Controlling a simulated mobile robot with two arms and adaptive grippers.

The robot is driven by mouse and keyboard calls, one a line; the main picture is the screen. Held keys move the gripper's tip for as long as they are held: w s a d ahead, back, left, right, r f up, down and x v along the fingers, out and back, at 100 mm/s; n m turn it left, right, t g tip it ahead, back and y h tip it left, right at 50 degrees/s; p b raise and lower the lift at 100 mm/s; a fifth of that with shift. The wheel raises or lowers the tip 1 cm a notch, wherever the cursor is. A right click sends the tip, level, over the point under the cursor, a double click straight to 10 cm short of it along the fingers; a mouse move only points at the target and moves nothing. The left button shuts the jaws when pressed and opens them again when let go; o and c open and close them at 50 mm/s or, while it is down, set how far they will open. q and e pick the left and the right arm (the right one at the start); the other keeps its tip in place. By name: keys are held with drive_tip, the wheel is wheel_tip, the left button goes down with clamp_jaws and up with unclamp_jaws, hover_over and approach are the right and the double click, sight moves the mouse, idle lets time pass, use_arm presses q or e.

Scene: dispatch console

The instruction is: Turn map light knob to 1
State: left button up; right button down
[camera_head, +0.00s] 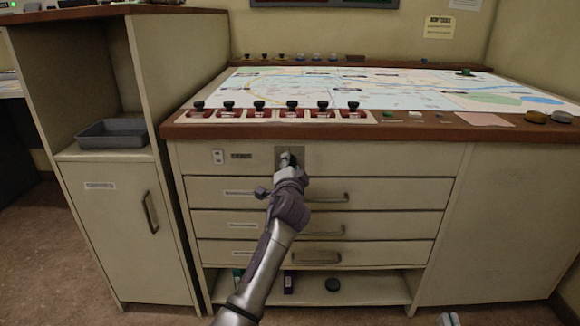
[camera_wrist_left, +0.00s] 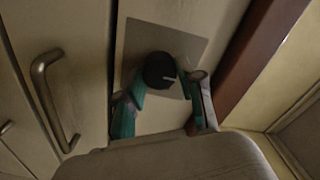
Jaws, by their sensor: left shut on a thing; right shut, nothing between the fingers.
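The map light knob (camera_wrist_left: 158,68) is a round black knob with a white pointer line, on a grey square plate (camera_wrist_left: 190,45). The plate (camera_head: 298,152) also shows on the map table's front panel in the head view, where the gripper hides most of the knob. My left gripper (camera_head: 289,162) is shut on the knob, with its teal fingers on either side in the wrist view. The pointer slants to the right there; no position numbers are readable. My right gripper (camera_head: 448,319) shows only its tips at the bottom edge, shut and empty, away from the table.
A white switch (camera_head: 218,157) and a dark label (camera_head: 241,156) are left of the plate. Drawers with handles (camera_head: 328,198) lie below. The brown table edge (camera_head: 420,126) overhangs, with several red-based levers (camera_head: 260,108) above. A grey tray (camera_head: 112,133) sits in the left cabinet.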

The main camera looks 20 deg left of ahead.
use_arm(q)
drive_tip(key=shift+f, duration=0.1)
drive_tip(key=o, duration=1.1)
drive_tip(key=shift+o, duration=0.2)
drive_tip(key=v, duration=1.2)
